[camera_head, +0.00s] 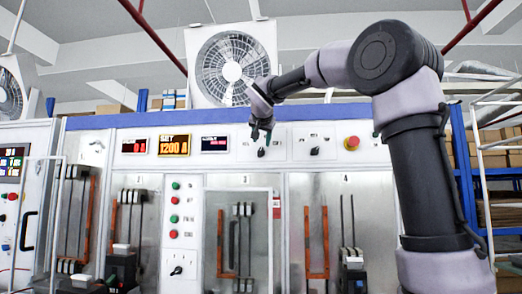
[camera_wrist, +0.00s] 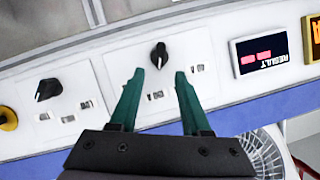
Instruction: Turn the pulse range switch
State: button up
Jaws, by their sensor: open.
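Two black rotary knobs sit on the white upper panel; their labels are too small to read, so I cannot tell which is the pulse range switch. The left knob (camera_head: 262,152) is just below my gripper (camera_head: 262,133). In the wrist view, which is turned over, this knob (camera_wrist: 159,55) lies just beyond and between the green fingertips of my gripper (camera_wrist: 159,76). The fingers are apart and empty. The right knob (camera_head: 314,151) also shows at the left of the wrist view (camera_wrist: 48,89).
A red emergency button (camera_head: 352,142) is right of the knobs. The result display (camera_head: 214,144) and an orange display (camera_head: 175,145) are to the left. A glass-fronted door (camera_head: 238,191) is below, and a fan (camera_head: 231,65) stands above the panel.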

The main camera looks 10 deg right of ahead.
aim_at(261, 148)
jog(key=x, duration=0.6)
jog(key=shift+w+f, duration=0.1)
jog(key=shift+w, duration=0.05)
jog(key=shift+c, duration=0.3)
grip_shut()
